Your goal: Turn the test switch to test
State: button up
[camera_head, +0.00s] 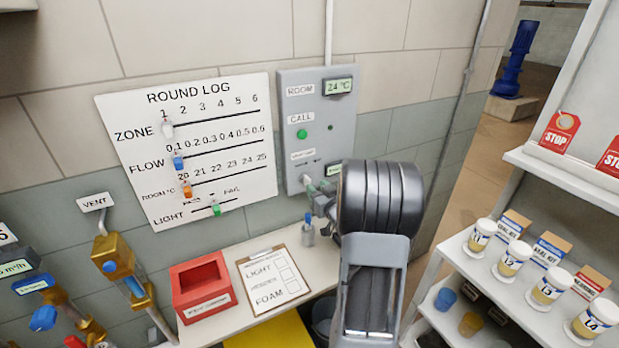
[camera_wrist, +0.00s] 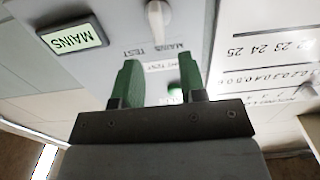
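The test switch is a pale knob (camera_wrist: 157,20) on the grey panel (camera_head: 290,110). In the wrist view, which is upside down, it stands at the top, between the words TEST on the left and MAINS on the right. A small lit display there reads MAINS (camera_wrist: 75,38). My gripper (camera_wrist: 159,62) has two green fingers, apart with nothing between them, pointing toward the knob but short of it in the picture. In the head view the knob (camera_head: 307,181) is small, and my arm hides the panel's lower right part. I cannot tell whether a finger touches the knob.
The panel also has a green CALL button (camera_head: 302,134) and a 24 °C display (camera_head: 339,87). A round log board (camera_head: 240,140) hangs to its left. Below are a shelf with a clipboard (camera_head: 272,279) and a red box (camera_head: 201,286). A rack (camera_head: 545,190) stands right.

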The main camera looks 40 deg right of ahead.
aim_at(310, 180)
jog(key=shift+w+d+p, duration=0.2)
jog(key=shift+w+p, duration=0.05)
jog(key=shift+w, duration=1.2)
jog(key=shift+w+d+p, duration=0.2)
jog(key=shift+w+p, duration=0.05)
jog(key=shift+w, duration=1.2)
grip_shut()
